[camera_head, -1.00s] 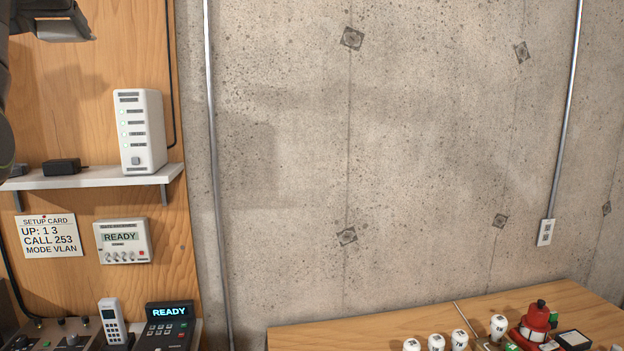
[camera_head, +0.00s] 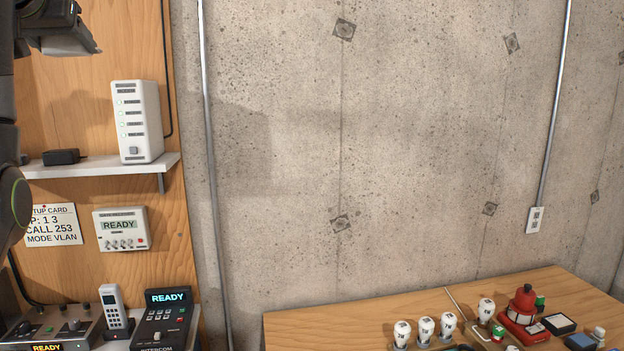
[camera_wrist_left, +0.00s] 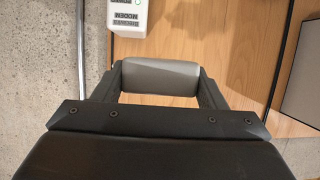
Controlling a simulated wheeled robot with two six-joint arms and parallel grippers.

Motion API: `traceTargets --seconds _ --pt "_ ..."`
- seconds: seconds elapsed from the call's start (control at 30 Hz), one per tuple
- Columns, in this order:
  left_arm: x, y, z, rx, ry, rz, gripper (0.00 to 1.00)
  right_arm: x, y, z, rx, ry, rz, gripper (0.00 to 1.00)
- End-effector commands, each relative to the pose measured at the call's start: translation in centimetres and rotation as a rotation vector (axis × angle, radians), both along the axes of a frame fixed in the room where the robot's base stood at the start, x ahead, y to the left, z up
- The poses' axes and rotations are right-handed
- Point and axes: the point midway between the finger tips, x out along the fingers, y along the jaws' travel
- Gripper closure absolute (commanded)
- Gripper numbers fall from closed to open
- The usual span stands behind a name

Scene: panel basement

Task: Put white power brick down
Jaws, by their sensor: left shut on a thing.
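My left gripper (camera_wrist_left: 160,85) is shut on a pale grey-white block, the white power brick (camera_wrist_left: 160,66), held between its two fingers in the left wrist view. In the head view the left gripper (camera_head: 66,42) is at the top left, above the shelf, in front of the wooden panel. The white shelf (camera_head: 100,169) carries a white modem tower (camera_head: 138,125) and a small black box (camera_head: 62,157). The modem tower also shows at the top of the left wrist view (camera_wrist_left: 128,15). My right gripper is not in view.
Below the shelf hang a setup card (camera_head: 52,225) and a white READY panel (camera_head: 120,228). A phone handset (camera_head: 113,308) and an intercom (camera_head: 165,318) stand lower down. A wooden table (camera_head: 370,325) at right holds white bulbs and a red device (camera_head: 524,306). The shelf's left part is hidden by my arm.

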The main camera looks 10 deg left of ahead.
Motion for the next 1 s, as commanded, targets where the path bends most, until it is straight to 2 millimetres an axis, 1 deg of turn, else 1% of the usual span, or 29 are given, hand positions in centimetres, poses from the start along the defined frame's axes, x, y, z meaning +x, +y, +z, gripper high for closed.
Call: traceTargets --seconds 0.03,0.27,0.47,0.57,0.77,0.87,0.97,1.0 --pt "-0.1 -0.4 -0.9 0.003 -0.001 -0.003 0.61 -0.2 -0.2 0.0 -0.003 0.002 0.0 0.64" --pt "-1.0 -3.2 -5.3 0.006 0.002 -0.038 0.61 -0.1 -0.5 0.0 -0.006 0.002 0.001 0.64" --pt "-2.0 -6.1 -9.9 0.006 0.004 -0.075 0.61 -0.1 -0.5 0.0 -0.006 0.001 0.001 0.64" --pt "-2.5 -7.8 -12.5 0.005 0.005 -0.097 0.61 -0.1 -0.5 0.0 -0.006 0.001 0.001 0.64" --pt "-3.6 -11.7 -18.4 0.003 0.005 -0.148 0.61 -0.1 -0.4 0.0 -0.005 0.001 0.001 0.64" --pt "-4.4 -13.9 -21.7 0.002 0.006 -0.176 0.61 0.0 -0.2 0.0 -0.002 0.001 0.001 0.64" --pt "-5.1 -16.4 -25.5 -0.002 0.008 -0.207 0.61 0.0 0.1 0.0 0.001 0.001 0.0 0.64" --pt "-5.5 -17.4 -27.1 -0.004 0.006 -0.221 0.61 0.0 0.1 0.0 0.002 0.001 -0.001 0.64"
